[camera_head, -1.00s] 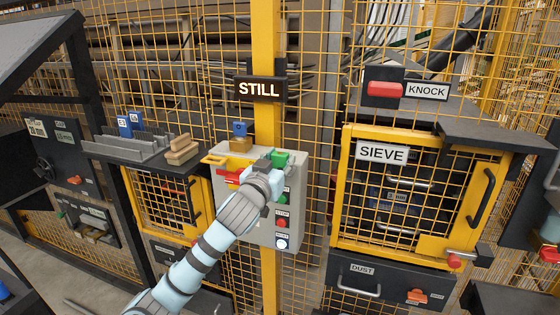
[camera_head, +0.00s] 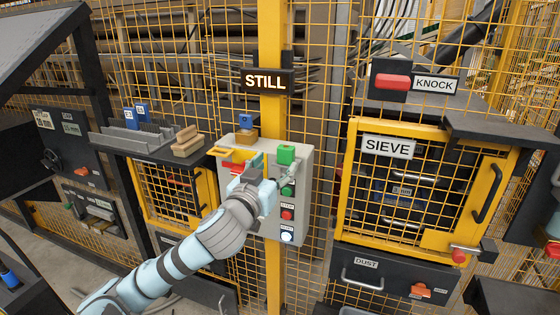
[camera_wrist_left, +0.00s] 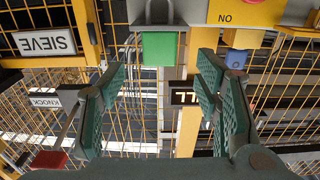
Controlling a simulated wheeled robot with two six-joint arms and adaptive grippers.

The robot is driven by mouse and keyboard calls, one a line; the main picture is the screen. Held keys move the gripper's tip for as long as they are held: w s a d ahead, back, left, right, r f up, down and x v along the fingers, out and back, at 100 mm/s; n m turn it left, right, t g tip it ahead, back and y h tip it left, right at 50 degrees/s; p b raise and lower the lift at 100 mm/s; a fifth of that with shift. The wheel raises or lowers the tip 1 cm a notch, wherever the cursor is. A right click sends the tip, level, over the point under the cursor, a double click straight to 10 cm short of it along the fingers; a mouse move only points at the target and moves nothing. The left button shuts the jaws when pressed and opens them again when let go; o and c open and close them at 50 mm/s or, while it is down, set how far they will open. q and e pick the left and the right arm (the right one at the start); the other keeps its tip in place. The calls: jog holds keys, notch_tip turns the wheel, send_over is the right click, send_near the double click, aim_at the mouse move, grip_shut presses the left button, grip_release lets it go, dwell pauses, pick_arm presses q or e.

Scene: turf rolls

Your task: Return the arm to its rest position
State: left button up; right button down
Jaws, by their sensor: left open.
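My left gripper (camera_head: 258,182) is in front of the grey control box (camera_head: 302,210), below and left of a green padlock (camera_head: 286,154). In the left wrist view, the two fingers (camera_wrist_left: 160,85) stand wide apart with nothing held between them. The same padlock (camera_wrist_left: 160,48) hangs by its shackle beyond the fingertips, clear of both. My left arm reaches in from the lower left. The wrist hides part of the box in the head view. My right gripper is not in view.
A blue padlock (camera_head: 246,120) sits atop the box's left side. The lit STILL sign (camera_head: 265,82) is on the yellow post. The SIEVE cabinet (camera_head: 352,190) stands right, and a shelf with wooden blocks (camera_head: 188,141) stands left. Mesh fencing surrounds these.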

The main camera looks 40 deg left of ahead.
pick_arm(q)
jog(key=shift+w+f, duration=0.1)
jog(key=shift+w, duration=0.1)
jog(key=shift+s, duration=0.1)
